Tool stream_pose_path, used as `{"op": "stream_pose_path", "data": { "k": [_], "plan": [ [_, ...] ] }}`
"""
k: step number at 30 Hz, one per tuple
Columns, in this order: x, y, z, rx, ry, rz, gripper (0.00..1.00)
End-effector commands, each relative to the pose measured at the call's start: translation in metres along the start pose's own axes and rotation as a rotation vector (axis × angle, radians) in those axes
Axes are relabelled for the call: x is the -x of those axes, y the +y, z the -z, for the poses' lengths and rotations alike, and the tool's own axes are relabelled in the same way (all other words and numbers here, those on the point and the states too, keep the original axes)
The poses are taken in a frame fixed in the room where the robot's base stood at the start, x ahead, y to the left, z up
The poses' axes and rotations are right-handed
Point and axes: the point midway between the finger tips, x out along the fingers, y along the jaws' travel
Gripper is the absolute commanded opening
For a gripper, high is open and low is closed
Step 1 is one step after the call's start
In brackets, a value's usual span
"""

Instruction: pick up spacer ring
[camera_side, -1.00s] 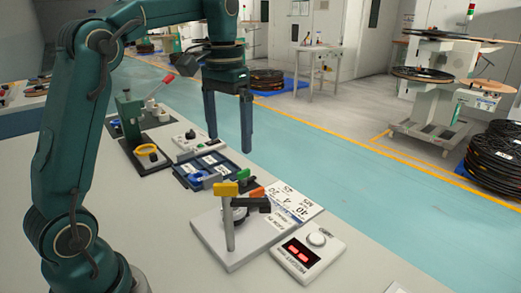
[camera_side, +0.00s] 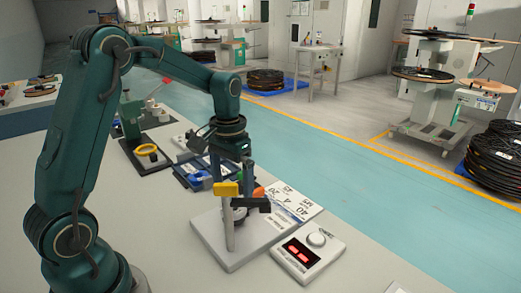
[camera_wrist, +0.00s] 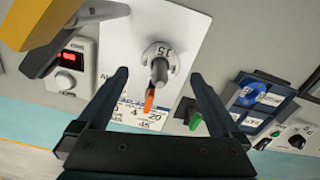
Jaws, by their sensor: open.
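A pale ring-shaped disc with printed figures (camera_wrist: 158,57) sits around a short grey post (camera_wrist: 159,72) on a white plate (camera_wrist: 122,30) in the wrist view. It appears to be the spacer ring, though I cannot be sure. In the side view it is mostly hidden behind a clamp post. My gripper (camera_wrist: 159,75) is open, its two fingers apart on either side of the post's line. In the side view my gripper (camera_side: 231,180) points down over the back of the white plate (camera_side: 212,237). Nothing is between the fingers.
An orange-tipped lever (camera_wrist: 149,100) is close to the post. A display box (camera_side: 308,249), a blue tray (camera_side: 193,176) and a yellow ring on a black base (camera_side: 146,150) stand nearby. The front bench is clear.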

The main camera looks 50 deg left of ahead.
Motion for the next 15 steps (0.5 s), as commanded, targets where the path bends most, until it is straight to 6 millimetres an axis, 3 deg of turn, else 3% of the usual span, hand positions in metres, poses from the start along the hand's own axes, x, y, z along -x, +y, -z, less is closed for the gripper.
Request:
{"op": "stream_pose_path", "data": {
  "k": [6,15],
  "plan": [
    [-0.028,0.000,-0.001,0.001,-0.005,0.000,1.00],
    [-0.037,0.000,0.000,0.001,0.000,0.001,1.00]
  ]
}}
